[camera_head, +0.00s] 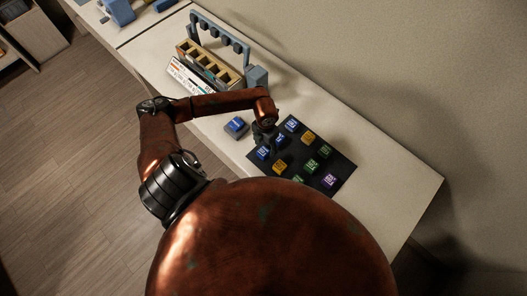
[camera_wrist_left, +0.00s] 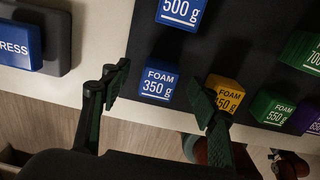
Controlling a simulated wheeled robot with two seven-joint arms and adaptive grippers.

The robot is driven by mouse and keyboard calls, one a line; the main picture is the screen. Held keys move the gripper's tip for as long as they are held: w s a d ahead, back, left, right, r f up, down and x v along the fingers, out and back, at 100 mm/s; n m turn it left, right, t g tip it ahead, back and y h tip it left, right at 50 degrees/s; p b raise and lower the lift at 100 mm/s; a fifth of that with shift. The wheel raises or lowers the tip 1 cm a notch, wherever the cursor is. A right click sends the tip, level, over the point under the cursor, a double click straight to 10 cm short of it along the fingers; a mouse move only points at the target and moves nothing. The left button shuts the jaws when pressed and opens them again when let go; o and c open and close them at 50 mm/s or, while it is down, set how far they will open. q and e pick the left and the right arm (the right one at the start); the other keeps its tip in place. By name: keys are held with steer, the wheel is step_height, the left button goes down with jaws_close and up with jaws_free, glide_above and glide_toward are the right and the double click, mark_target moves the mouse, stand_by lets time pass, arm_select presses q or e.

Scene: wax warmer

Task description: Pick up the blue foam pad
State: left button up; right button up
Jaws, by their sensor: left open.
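A blue foam pad (camera_wrist_left: 158,84) marked "FOAM 350 g" lies on a dark mat (camera_wrist_left: 240,45) near its front edge. In the head view, a blue pad (camera_head: 263,153) sits at the mat's left side, just below my left gripper (camera_head: 266,141). In the left wrist view, my left gripper (camera_wrist_left: 158,88) is open, with one fingertip on each side of the 350 g blue pad in the picture. I cannot tell how far above it the fingers are. Another blue pad (camera_wrist_left: 181,10) marked "500 g" is behind it. My right gripper is not in view.
A yellow pad (camera_wrist_left: 225,94) is close beside the right finger. Green (camera_wrist_left: 272,107) and purple (camera_wrist_left: 306,117) pads lie further right. A blue "PRESS" button (camera_head: 236,126) stands left of the mat. A compartmented rack (camera_head: 209,65) is further back. The table's right end is clear.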

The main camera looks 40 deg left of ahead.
mark_target(265, 150)
arm_select(q)
steer(key=shift+s+f+p, duration=0.1)
steer(key=shift+f+p, duration=0.2)
steer(key=shift+f, duration=1.3)
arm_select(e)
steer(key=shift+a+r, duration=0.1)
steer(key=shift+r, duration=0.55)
arm_select(q)
steer(key=c, duration=1.2)
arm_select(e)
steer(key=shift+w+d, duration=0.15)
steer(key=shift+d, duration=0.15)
arm_select(q)
steer(key=shift+c, duration=0.2)
